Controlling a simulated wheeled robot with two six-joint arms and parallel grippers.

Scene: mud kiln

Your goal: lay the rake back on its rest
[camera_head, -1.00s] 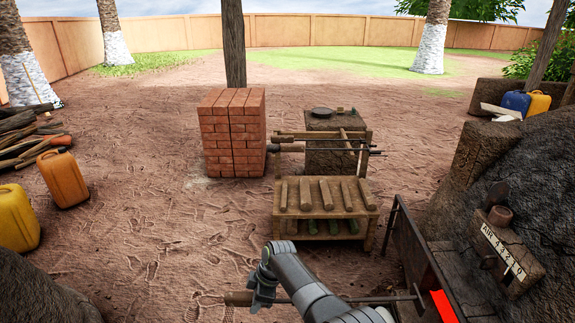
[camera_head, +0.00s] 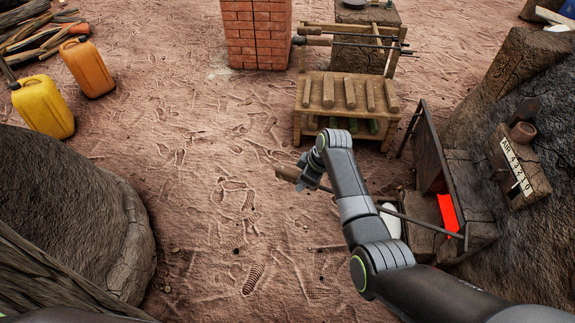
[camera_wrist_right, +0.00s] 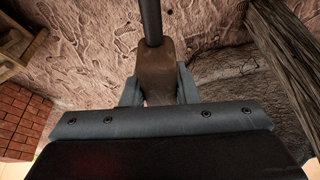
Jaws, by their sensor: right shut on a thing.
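My right gripper (camera_head: 312,170) is shut on the wooden handle of the rake (camera_head: 284,173). The handle sticks out to the left of the jaws. The rake's dark metal shaft runs behind my right arm and shows again at the right, by the glowing opening. In the right wrist view the brown handle (camera_wrist_right: 157,75) sits between the fingers, with the dark shaft beyond it. My left gripper is not in view.
The slatted wooden table (camera_head: 298,125) stands ahead of my right gripper. A brick stack (camera_head: 256,35) is left of the rest. The kiln's glowing red opening (camera_head: 449,213) and dark metal door (camera_head: 428,148) are at the right. Trodden ground at centre left is clear.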

